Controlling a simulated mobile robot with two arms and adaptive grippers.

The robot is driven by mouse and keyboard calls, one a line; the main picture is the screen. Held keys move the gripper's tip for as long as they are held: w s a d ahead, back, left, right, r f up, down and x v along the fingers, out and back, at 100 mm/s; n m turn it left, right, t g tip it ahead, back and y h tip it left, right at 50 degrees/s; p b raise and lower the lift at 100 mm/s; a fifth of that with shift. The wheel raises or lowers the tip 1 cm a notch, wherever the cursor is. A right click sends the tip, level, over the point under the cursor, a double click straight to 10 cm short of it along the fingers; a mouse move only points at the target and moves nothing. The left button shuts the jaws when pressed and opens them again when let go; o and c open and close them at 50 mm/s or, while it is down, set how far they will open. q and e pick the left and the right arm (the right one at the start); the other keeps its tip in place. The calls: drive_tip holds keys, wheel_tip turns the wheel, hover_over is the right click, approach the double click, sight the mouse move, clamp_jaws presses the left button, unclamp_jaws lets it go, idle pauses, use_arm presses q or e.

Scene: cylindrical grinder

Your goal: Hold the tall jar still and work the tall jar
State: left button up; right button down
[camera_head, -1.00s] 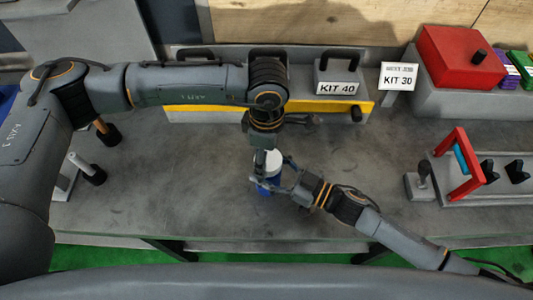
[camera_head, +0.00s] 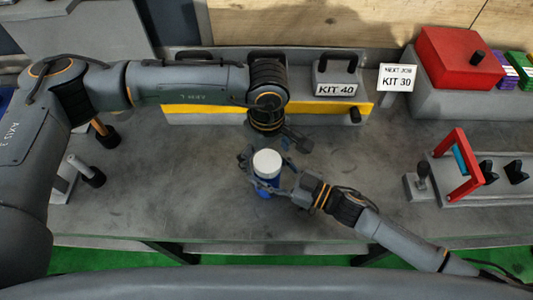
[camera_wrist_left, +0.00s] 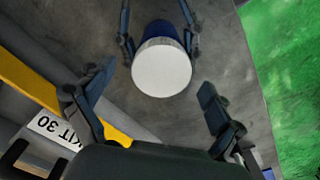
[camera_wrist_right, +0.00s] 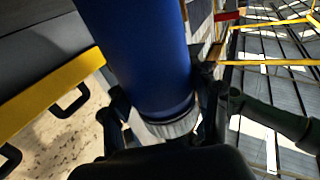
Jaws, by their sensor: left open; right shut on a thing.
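The tall jar, blue with a white lid (camera_head: 267,162), stands near the middle of the bench in the head view. My right gripper (camera_head: 270,184) is shut around its blue body from the front right. The right wrist view shows the blue body (camera_wrist_right: 140,50) close up between the fingers, with a ridged white part (camera_wrist_right: 172,127) at one end. My left gripper (camera_wrist_left: 155,82) is open and empty. Its fingers are spread wide, and the lid (camera_wrist_left: 162,70) shows between them in the left wrist view, apparently untouched. In the head view the left wrist hangs just behind the jar.
A grey case labelled KIT 40 (camera_head: 338,76) stands at the back beside a yellow strip (camera_head: 200,109). A red box (camera_head: 455,57) is at back right. A fixture with a red frame (camera_head: 464,166) stands at right. Upright posts (camera_head: 85,170) are at left. Bench between is clear.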

use_arm(q)
wheel_tip(320, 180, up, 12)
idle(0.5)
use_arm(e)
drive_tip(key=shift+c, duration=1.3)
unclamp_jaws()
drive_tip(key=v, duration=1.2)
use_arm(q)
drive_tip(key=shift+d, duration=0.1)
